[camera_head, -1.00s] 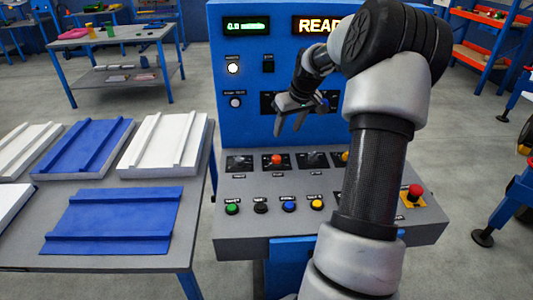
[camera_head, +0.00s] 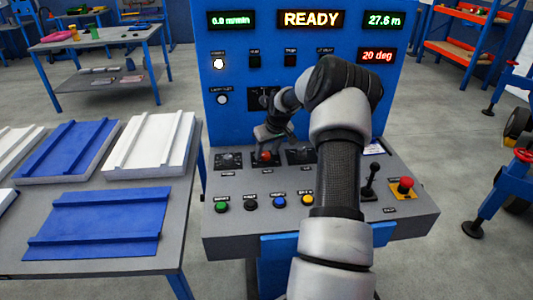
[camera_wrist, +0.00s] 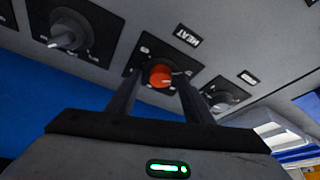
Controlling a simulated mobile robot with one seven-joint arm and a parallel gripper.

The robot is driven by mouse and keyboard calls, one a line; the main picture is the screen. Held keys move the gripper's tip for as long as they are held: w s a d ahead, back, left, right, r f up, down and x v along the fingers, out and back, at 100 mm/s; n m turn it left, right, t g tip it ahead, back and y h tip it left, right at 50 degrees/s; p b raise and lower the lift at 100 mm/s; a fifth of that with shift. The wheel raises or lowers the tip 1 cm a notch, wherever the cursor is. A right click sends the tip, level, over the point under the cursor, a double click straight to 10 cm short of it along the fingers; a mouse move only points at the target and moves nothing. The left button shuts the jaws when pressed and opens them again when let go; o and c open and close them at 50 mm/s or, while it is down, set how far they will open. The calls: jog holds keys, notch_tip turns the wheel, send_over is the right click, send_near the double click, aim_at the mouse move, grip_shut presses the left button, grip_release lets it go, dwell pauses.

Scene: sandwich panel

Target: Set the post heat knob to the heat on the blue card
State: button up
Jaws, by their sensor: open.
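An orange-red knob (camera_head: 266,155) sits in the upper row of the console's sloping panel, on a dark dial plate. In the wrist view the same knob (camera_wrist: 161,77) shows a pale pointer mark and lies between my finger tips. A label reading "HEAT" (camera_wrist: 190,39) is beside it; I cannot read any word before it. My gripper (camera_head: 266,145) is open, with one finger on each side of the knob; I cannot tell whether they touch it.
Dark knobs (camera_head: 228,161) and (camera_head: 300,157) flank the orange one. Coloured buttons (camera_head: 250,204) line the front, with a joystick (camera_head: 369,182) and red stop button (camera_head: 405,184) at right. Displays show READY (camera_head: 311,19) and 20 deg (camera_head: 377,56). A panel table (camera_head: 85,268) stands left.

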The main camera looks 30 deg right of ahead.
jog(key=shift+w+f, duration=0.1)
jog(key=shift+f, duration=0.1)
jog(key=c, duration=1)
jog(key=shift+c, duration=0.2)
